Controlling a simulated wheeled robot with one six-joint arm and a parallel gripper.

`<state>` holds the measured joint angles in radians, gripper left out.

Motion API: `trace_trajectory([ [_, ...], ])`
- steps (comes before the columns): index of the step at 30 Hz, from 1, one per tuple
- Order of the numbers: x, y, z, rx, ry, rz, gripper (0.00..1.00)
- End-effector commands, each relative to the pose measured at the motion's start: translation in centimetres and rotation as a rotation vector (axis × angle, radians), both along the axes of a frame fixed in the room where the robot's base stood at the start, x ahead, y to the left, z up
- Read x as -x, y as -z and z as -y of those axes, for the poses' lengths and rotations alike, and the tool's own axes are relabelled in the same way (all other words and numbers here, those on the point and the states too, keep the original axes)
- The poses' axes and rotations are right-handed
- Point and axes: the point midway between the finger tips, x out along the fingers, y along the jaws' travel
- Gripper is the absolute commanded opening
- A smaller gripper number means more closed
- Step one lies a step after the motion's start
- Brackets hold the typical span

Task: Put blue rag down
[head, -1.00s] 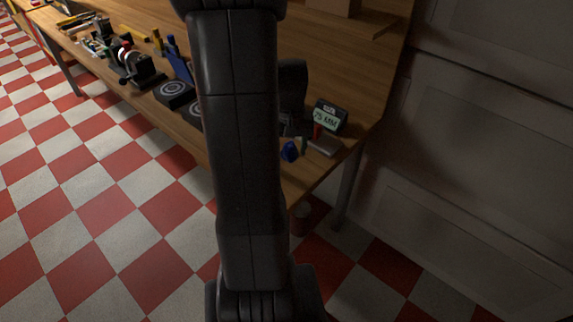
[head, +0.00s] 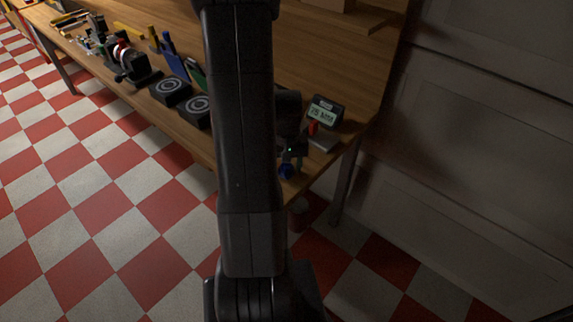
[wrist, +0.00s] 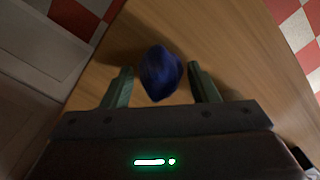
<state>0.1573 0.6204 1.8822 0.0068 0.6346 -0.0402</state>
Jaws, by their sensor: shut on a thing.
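The blue rag (wrist: 160,74) is a small, bunched dark-blue bundle between the two green fingers of my gripper (wrist: 160,70) in the wrist view. The gripper is shut on it. The wooden bench top shows behind the rag; I cannot tell whether the rag touches it. In the head view the rag (head: 286,171) shows below my gripper (head: 291,163), near the front corner of the workbench (head: 240,60). My arm hides part of the bench there.
A device with a lit display (head: 324,110) stands right of my gripper, with a red item (head: 313,128) by it. Two black boxes with ring marks (head: 171,90) and several tools lie left along the bench. Grey cabinet panels (head: 480,150) stand at the right.

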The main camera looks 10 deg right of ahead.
Motion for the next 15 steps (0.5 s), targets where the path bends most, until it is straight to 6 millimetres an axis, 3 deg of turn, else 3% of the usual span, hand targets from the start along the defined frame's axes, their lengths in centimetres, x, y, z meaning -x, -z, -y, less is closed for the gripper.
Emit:
trace_trajectory([
  [2, 0.00, 0.41, 0.00, 0.000, 0.000, 0.000, 0.35],
  [3, -0.01, 0.33, 0.00, 0.000, 0.000, 0.000, 0.58],
  [6, 0.00, 0.26, 0.00, 0.000, 0.000, 0.000, 0.75],
  [15, -0.01, 0.13, 0.00, 0.000, 0.000, 0.000, 0.75],
])
